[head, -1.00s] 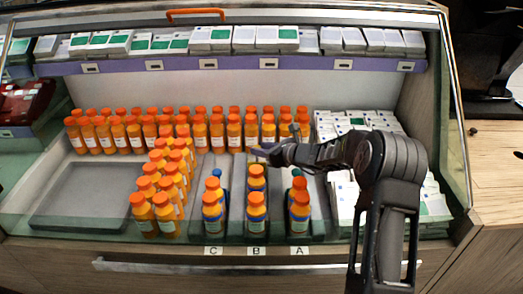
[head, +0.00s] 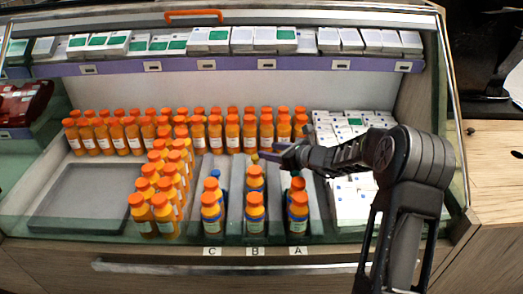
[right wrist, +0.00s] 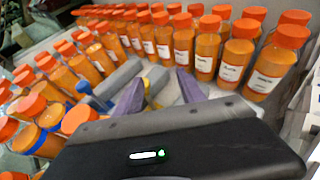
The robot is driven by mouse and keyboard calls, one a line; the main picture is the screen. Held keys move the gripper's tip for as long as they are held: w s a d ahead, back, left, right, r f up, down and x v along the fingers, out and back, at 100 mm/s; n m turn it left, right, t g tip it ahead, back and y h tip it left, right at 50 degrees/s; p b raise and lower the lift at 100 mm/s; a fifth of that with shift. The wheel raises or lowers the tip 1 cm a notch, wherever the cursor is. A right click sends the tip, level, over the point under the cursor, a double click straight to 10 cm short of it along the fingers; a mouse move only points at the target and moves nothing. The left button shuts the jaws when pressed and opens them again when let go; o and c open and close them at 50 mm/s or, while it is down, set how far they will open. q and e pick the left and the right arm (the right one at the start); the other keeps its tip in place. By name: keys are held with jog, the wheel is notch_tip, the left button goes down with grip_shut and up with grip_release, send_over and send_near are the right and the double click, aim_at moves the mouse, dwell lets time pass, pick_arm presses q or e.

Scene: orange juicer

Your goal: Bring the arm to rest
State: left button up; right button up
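My right arm reaches in from the right over the display case. My right gripper (head: 277,153) is above the bottle lanes, near the far end of lanes B and A. In the right wrist view its two purple-grey fingers (right wrist: 160,88) are apart with nothing held between them. Orange juice bottles with orange caps stand in lane C (head: 212,212), lane B (head: 255,212) and lane A (head: 298,213). My left gripper is not in view.
Rows of orange bottles (head: 198,133) stand behind the lanes, with more at the left (head: 164,215). White boxes (head: 350,206) fill the right side. An empty grey tray (head: 82,197) lies at the left. The case's front edge (head: 180,267) runs below.

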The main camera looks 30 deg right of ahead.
jog(key=shift+v, duration=1.15)
jog(key=shift+a, duration=0.2)
